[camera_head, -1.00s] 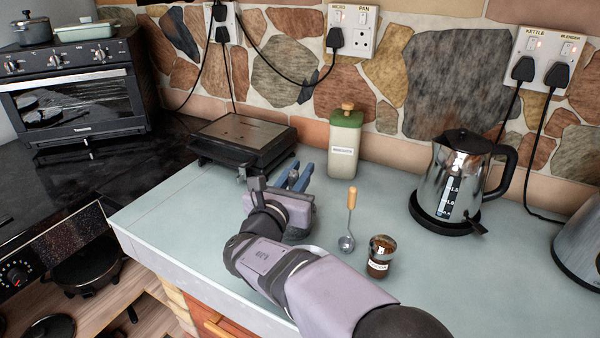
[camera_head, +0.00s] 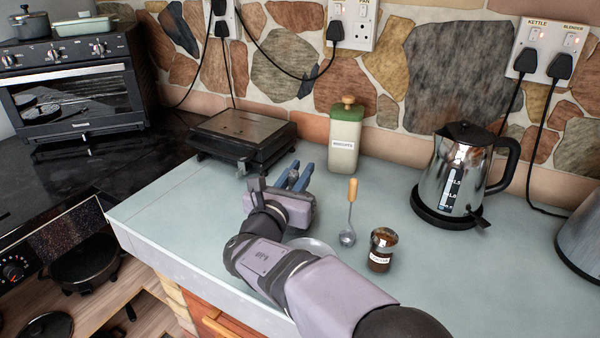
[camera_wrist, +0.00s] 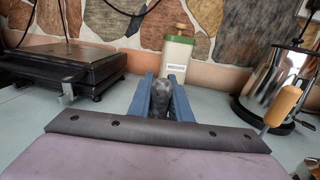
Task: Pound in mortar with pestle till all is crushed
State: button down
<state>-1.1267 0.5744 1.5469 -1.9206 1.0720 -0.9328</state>
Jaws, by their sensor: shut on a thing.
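My gripper (camera_head: 297,177) reaches away over the pale worktop, with its blue fingers pointing toward the back wall. In the wrist view, the fingers (camera_wrist: 160,95) are closed around a rounded, mottled grey stone piece, which looks like the pestle (camera_wrist: 160,101). Its lower part is hidden by the gripper. In the head view the pestle cannot be made out. A pale round rim (camera_head: 314,245) shows just behind my forearm, mostly hidden; I cannot tell whether it belongs to the mortar. No mortar is clearly visible, and its contents cannot be seen.
A green-lidded canister (camera_head: 345,140) stands by the stone wall, right of a flat black appliance (camera_head: 240,138). A wooden-handled ladle (camera_head: 351,205) and a small labelled jar (camera_head: 382,250) are right of my gripper. A steel kettle (camera_head: 463,175) stands farther right. The worktop's left front is clear.

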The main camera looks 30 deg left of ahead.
jog(key=shift+f, duration=0.2)
jog(key=shift+r+p, duration=0.75)
jog(key=shift+r, duration=0.35)
jog(key=shift+r, duration=0.1)
notch_tip(320, 180, up, 7)
jog(key=p, duration=0.4)
jog(key=shift+p, duration=0.35)
dwell(0.6)
